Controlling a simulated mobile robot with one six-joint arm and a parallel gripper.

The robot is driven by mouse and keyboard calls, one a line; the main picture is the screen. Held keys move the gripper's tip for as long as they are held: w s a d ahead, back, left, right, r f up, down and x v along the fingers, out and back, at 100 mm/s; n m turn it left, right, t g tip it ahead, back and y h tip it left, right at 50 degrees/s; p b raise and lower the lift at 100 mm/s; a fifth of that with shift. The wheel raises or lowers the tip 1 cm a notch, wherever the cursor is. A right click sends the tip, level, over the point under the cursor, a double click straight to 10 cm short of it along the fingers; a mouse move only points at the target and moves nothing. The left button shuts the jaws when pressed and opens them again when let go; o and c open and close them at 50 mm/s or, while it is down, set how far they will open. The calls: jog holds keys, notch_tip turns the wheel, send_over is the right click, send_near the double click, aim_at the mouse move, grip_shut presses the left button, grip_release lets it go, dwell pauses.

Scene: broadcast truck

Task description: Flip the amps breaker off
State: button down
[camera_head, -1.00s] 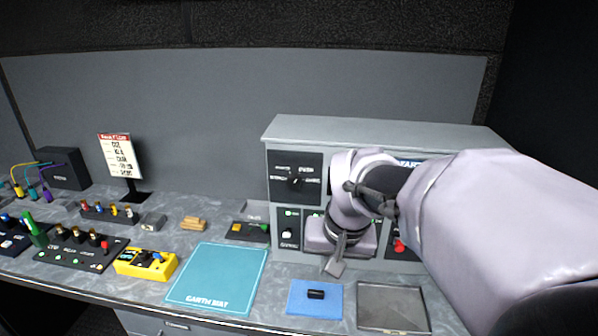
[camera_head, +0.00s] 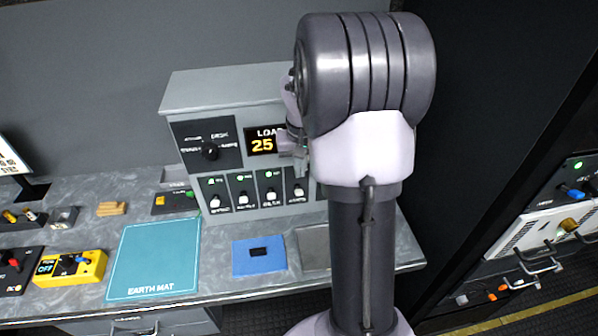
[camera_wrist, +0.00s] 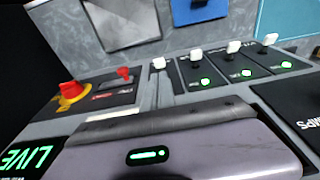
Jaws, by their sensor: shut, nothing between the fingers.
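The grey power cabinet (camera_head: 215,95) stands on the counter. Its front has a row of white-levered breakers: the first (camera_head: 215,201), second (camera_head: 243,198), third (camera_head: 271,194) and fourth (camera_head: 298,190) from the left. Their labels are too small to read surely, so I cannot tell which is amps. Green lamps show above the first three. In the wrist view the row is turned around, with the fourth lever (camera_wrist: 159,63) nearest my gripper's body. My gripper (camera_head: 300,158) is shut and empty in front of the panel, beside the load display (camera_head: 265,141), partly hidden by my arm.
A black rotary knob panel (camera_head: 208,145) is left of the display. A red knob on yellow (camera_wrist: 70,92) and a red switch (camera_wrist: 123,73) lie beyond the fourth breaker.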

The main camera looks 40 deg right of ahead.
aim_at(299, 191)
jog(key=f, duration=0.2)
jog(key=f+b, duration=0.1)
jog(key=f, duration=0.1)
jog(key=w+f, duration=0.1)
jog(key=f, duration=0.2)
jog(key=shift+d+f, duration=0.1)
jog(key=shift+d, duration=0.2)
jog(key=shift+b, duration=0.3)
